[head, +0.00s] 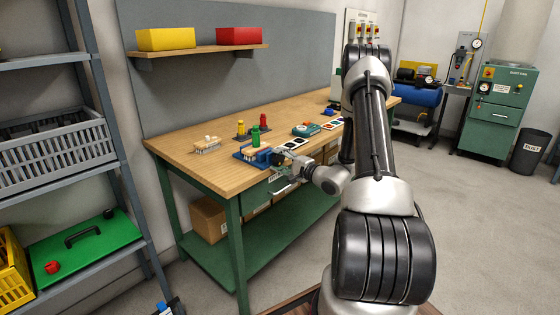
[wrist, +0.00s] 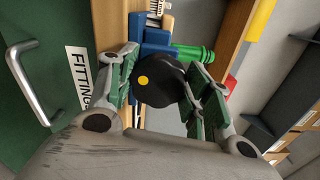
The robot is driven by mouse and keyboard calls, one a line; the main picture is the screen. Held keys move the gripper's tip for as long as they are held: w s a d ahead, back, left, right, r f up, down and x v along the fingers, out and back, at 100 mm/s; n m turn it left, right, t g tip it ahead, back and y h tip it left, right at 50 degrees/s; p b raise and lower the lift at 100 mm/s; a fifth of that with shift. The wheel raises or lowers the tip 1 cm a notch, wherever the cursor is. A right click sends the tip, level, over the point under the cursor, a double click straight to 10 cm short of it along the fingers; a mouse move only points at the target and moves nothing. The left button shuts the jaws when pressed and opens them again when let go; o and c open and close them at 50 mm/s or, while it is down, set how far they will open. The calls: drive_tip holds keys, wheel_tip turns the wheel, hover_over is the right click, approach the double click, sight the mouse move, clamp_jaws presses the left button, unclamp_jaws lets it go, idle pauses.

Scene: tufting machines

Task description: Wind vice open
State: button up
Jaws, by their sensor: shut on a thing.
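A blue vice (head: 250,156) sits at the front edge of the wooden workbench (head: 175,150). In the wrist view its blue body (wrist: 152,45) shows behind a round black knob (wrist: 160,84) with a yellow dot. My gripper (head: 285,160) reaches to the vice from the front. In the wrist view my gripper (wrist: 163,86) has its green-padded fingers on both sides of the knob and is shut on it. The vice's jaws are small in the head view, and their gap cannot be made out. The knob hides part of the vice in the wrist view.
A green bobbin (head: 255,137) stands behind the vice; it also shows in the wrist view (wrist: 194,53). A pale brush-like thing (head: 206,144) lies to the left. A drawer handle (wrist: 30,80) projects from the bench front. A teal device (head: 305,130) is farther right.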

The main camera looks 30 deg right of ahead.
drive_tip(key=n, duration=0.5)
drive_tip(key=shift+f+n, duration=0.15)
drive_tip(key=shift+n, duration=0.15)
drive_tip(key=n, duration=0.4)
drive_tip(key=shift+f+n, duration=0.1)
drive_tip(key=shift+n, duration=0.3)
drive_tip(key=o, duration=1)
drive_tip(key=shift+o, duration=0.2)
drive_tip(key=shift+s, duration=0.1)
drive_tip(key=v, duration=1.1)
drive_tip(key=shift+s+d, duration=0.15)
drive_tip(key=shift+s, duration=0.25)
